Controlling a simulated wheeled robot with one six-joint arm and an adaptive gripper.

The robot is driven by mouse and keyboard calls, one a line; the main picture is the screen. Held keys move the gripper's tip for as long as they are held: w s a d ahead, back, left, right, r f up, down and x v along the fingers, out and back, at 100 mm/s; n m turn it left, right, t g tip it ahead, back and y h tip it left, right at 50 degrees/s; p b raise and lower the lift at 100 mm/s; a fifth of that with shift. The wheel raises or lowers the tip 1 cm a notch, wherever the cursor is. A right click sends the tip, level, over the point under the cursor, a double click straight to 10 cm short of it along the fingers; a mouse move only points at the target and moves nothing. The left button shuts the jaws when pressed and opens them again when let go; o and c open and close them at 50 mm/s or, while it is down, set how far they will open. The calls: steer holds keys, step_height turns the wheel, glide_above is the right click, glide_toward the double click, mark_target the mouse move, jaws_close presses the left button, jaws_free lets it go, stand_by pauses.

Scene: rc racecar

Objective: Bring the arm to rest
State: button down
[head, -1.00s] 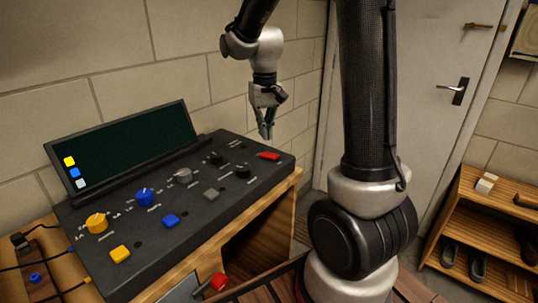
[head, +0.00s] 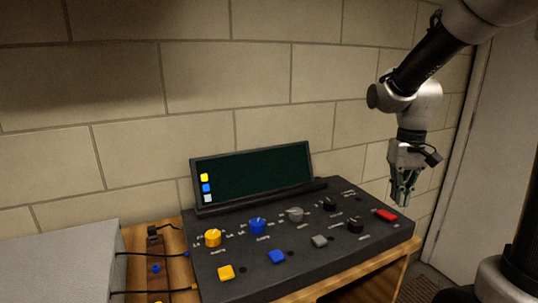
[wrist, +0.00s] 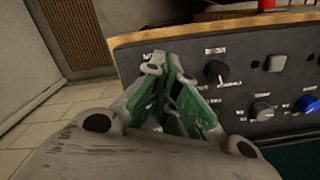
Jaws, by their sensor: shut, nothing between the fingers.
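My gripper (head: 403,198) hangs from my arm at the right of the head view, fingers pointing down. It is shut and empty, above and a little behind the right end of the black control panel (head: 300,255). In the wrist view the gripper's fingertips (wrist: 172,58) come together in front of the panel (wrist: 150,42). The fingers hide part of the panel there. The arm comes in from the upper right of the head view.
The panel carries yellow (head: 213,238), blue (head: 258,226) and grey (head: 295,214) knobs, a red switch (head: 386,215) and a tilted dark screen (head: 255,172). It stands on a wooden table (head: 400,254). A grey box (head: 60,265) is at left, a block wall (head: 200,70) behind.

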steer(key=s+r+t, duration=0.2)
steer(key=s+r, duration=0.2)
steer(key=s, duration=0.3)
steer(key=s+d+r+t, duration=0.1)
steer(key=s+r, duration=0.3)
steer(key=s, duration=0.4)
steer(key=shift+s+t, duration=0.3)
steer(key=shift+t, duration=0.6)
steer(key=c, duration=2.2)
jaws_free()
